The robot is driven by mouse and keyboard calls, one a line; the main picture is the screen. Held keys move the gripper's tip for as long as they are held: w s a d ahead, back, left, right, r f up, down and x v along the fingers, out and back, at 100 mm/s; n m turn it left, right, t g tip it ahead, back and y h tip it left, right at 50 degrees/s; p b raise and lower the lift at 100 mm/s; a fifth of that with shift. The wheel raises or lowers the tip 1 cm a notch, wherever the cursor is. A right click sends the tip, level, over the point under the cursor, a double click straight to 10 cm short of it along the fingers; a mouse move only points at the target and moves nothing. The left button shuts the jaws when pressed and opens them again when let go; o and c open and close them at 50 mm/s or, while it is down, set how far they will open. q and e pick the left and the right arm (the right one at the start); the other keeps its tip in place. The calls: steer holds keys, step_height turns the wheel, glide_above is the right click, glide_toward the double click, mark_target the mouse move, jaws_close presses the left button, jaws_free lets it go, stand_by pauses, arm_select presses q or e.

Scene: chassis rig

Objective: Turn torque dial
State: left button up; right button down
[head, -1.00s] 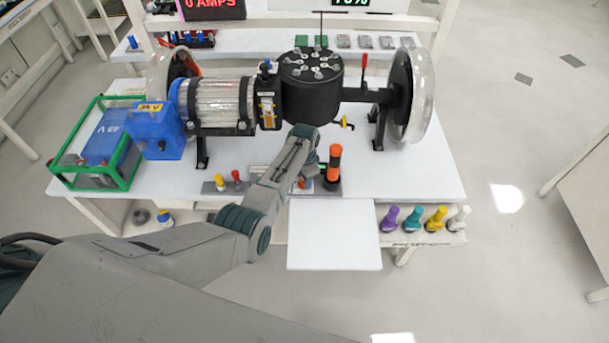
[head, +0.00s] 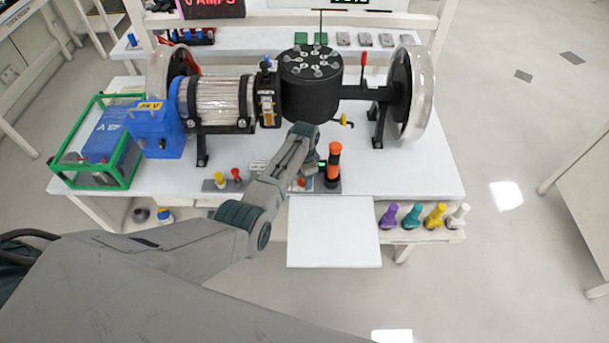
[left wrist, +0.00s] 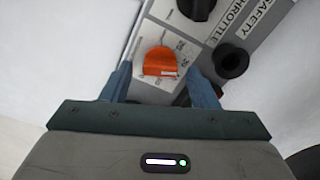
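An orange dial (left wrist: 160,63) sits on a grey panel with a marked white scale, in the left wrist view. My left gripper (left wrist: 158,74) is open, with one blue-grey finger on each side of the dial. I cannot tell whether the fingers touch it. In the head view my left arm reaches over the table's front panel, and its wrist hides most of the dial area. My right gripper is not in view.
A black knob (left wrist: 197,8) and a black round socket or post (left wrist: 231,62) are close by, near THROTTLE and SAFETY labels. An upright orange-and-black handle (head: 334,160) stands right of my wrist. The chassis rig's black drum (head: 312,90) stands behind. The white front board (head: 333,240) is clear.

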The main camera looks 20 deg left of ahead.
arm_select(q)
step_height(320, 180, up, 11)
steer(key=b, duration=0.1)
steer(key=shift+b, duration=0.3)
steer(key=shift+f, duration=0.1)
stand_by(0.5)
